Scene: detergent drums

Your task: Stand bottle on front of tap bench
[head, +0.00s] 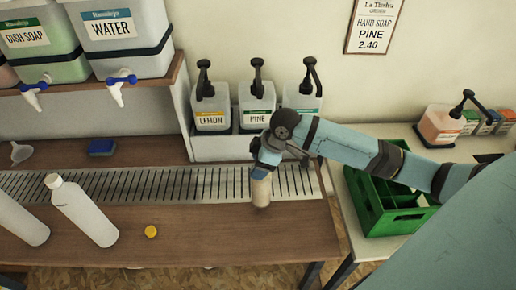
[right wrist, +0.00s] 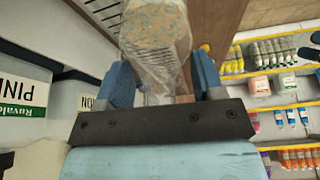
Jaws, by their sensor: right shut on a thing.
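My right gripper (head: 264,170) is shut on a bottle (head: 261,193) over the right end of the tap bench. The bottle looks pale beige and hangs below the fingers, roughly upright. In the right wrist view the bottle (right wrist: 158,40) is cloudy and see-through, between the blue fingers of the gripper (right wrist: 165,80). I cannot tell whether its base touches the bench. The tap bench (head: 215,250) is brown wood with a slotted metal drain strip (head: 150,186) along it; its front strip is bare on the right. My left gripper is not in view.
Two white bottles (head: 82,212) stand at the bench's left, near a yellow cap (head: 151,231). Pump bottles (head: 257,105) stand behind my gripper. A green crate (head: 385,205) sits on the table to the right. Tapped drums (head: 121,38) overhang the back left.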

